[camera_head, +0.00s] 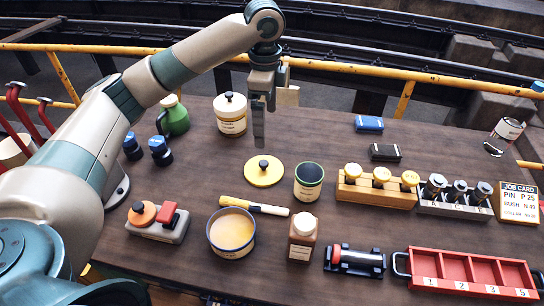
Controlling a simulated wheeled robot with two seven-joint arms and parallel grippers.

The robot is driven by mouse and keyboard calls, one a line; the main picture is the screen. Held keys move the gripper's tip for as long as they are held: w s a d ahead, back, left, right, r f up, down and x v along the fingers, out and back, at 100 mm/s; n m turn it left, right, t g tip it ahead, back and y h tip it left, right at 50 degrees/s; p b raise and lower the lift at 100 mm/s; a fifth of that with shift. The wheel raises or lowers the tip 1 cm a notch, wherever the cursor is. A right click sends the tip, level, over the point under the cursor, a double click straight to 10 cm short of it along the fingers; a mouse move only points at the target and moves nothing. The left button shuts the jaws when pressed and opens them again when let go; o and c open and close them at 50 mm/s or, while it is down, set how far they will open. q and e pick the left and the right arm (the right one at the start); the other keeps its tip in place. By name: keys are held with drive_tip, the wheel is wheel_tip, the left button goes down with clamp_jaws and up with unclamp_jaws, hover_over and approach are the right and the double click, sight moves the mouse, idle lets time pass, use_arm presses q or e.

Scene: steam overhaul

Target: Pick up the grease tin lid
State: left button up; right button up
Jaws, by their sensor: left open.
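A round yellow lid with a black knob (263,171) lies flat on the dark wooden table, near the middle. My right gripper is out of view.
A cream jar (231,114) stands just left of my left gripper, and a green can (173,116) farther left. A yellow-and-white stick (254,206) lies in front. A wooden rack (376,191) stands right.

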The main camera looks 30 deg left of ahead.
use_arm(q)
drive_tip(key=shift+w+r, duration=0.1)
drive_tip(key=shift+w, duration=0.2)
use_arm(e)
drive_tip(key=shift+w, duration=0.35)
use_arm(q)
drive_tip(key=shift+s+r, duration=0.1)
drive_tip(key=shift+s, duration=0.1)
drive_tip(key=p, duration=0.3)
hover_over(267, 163)
wheel_tip(267, 163, down, 12)
drive_tip(key=shift+w+r, duration=0.1)
drive_tip(key=shift+r, duration=0.1)
drive_tip(key=shift+f, duration=0.4)
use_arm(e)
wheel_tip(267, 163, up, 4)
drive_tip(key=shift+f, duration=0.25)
use_arm(q)
drive_tip(key=shift+p, duration=0.3)
